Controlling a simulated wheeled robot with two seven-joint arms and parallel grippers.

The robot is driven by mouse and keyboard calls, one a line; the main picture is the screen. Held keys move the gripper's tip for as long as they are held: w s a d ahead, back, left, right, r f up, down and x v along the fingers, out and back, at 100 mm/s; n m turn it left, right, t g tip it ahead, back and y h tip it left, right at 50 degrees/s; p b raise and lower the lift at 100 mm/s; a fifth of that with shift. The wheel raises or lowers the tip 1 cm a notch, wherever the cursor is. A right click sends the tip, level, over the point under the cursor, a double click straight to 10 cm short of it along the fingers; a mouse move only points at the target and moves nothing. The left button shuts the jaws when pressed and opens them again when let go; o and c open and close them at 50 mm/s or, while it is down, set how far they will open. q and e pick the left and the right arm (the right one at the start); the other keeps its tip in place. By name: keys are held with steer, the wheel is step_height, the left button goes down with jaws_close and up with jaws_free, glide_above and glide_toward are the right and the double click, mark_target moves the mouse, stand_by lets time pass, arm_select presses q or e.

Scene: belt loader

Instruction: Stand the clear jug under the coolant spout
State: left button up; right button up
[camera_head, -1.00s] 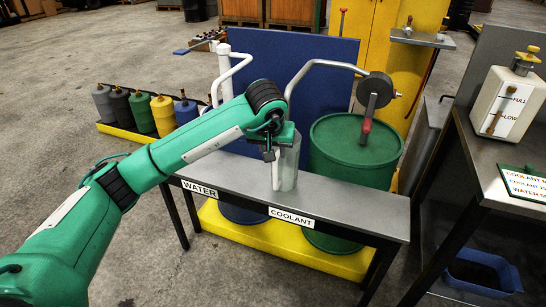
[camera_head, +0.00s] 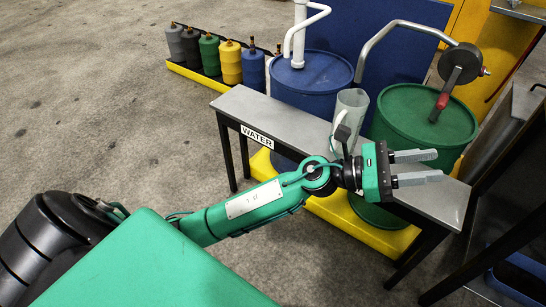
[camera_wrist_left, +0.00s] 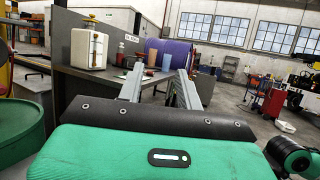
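The coolant spout (camera_head: 376,46) is a bent metal pipe from the hand pump on the green drum (camera_head: 425,120). Its open end comes down just above the jug's mouth. My left gripper (camera_head: 440,166) is open and empty, pointing right above the bench's right part, apart from the jug. Its spread fingers also show in the left wrist view (camera_wrist_left: 160,76) with nothing between them. My arm hides the COOLANT label and part of the jug's base.
A blue drum (camera_head: 312,80) with a white pipe (camera_head: 300,32) stands behind the bench. Both drums stand over a yellow tray (camera_head: 355,220). Several coloured cans line a yellow tray at the upper left. A white tank (camera_wrist_left: 88,48) stands on a counter. Floor at left is clear.

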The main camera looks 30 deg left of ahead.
arm_select(q)
steer(key=s+a+f+m+t+y, duration=0.15)
steer(key=a+f+m+y, duration=0.45)
steer(key=m, duration=0.6)
steer(key=a+f+m+t+y, duration=0.3)
steer(key=a+f+m+y, duration=0.3)
steer(key=m, duration=0.5)
steer(key=s+a+f+m+t+y, duration=0.1)
steer(key=a+f+m+t+y, duration=0.25)
steer(key=a+m+y, duration=0.6)
steer(key=s+d+f+n+g+h, duration=0.2)
steer(key=s+f+n+g, duration=0.5)
steer(key=s+f+g, duration=0.4)
steer(key=s+f, duration=0.4)
steer(key=s, duration=0.3)
steer(key=shift+s+d+f+n, duration=0.15)
steer(key=shift+s+f+n, duration=0.1)
steer(key=shift+s+n, duration=0.15)
